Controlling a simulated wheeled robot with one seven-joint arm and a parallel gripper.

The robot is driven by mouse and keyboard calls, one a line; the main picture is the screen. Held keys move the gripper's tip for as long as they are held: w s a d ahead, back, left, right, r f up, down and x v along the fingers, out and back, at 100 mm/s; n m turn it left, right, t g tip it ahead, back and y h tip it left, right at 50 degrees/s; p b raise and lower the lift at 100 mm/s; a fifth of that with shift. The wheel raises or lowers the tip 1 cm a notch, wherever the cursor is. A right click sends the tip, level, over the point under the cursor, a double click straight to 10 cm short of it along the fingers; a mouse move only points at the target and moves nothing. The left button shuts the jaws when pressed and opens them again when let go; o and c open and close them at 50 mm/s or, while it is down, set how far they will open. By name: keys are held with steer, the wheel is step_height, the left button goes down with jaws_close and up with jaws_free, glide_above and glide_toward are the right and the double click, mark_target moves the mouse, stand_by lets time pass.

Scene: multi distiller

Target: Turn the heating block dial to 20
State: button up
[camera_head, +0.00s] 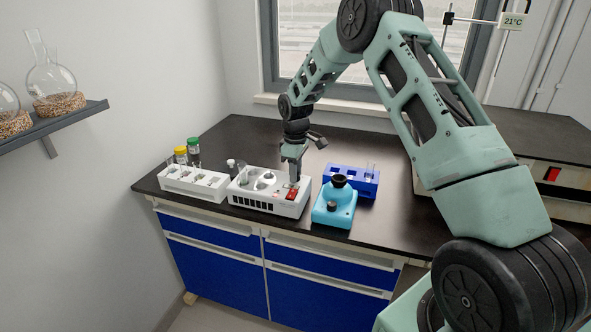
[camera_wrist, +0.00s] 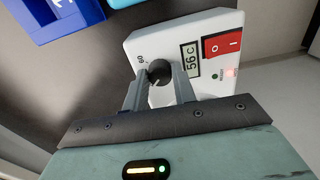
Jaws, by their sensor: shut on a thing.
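The white heating block (camera_head: 262,197) stands on the dark bench top, with flask wells on its left part and a red switch on its right. The wrist view shows its panel (camera_wrist: 205,28) with a display (camera_wrist: 191,57) that seems to read 56 C and the red rocker switch (camera_wrist: 222,44). The black round dial (camera_wrist: 159,70) sits beside the display, with a printed mark that looks like 60 near it. My gripper (camera_wrist: 160,84) is shut on the dial, one finger on each side. In the head view my gripper (camera_head: 294,180) hides the dial.
A white rack (camera_head: 193,184) with vials stands left of the block, with several capped bottles behind it. A cyan device (camera_head: 335,207) with a black top stands close on the right. A blue rack (camera_head: 362,187) with glassware is behind it. Bare bench lies behind the block.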

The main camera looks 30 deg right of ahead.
steer(key=shift+w+r+n, duration=0.1)
steer(key=shift+n, duration=0.2)
steer(key=o, duration=1)
step_height(320, 180, up, 17)
steer(key=b, duration=0.1)
steer(key=shift+r, duration=0.15)
stand_by(0.4)
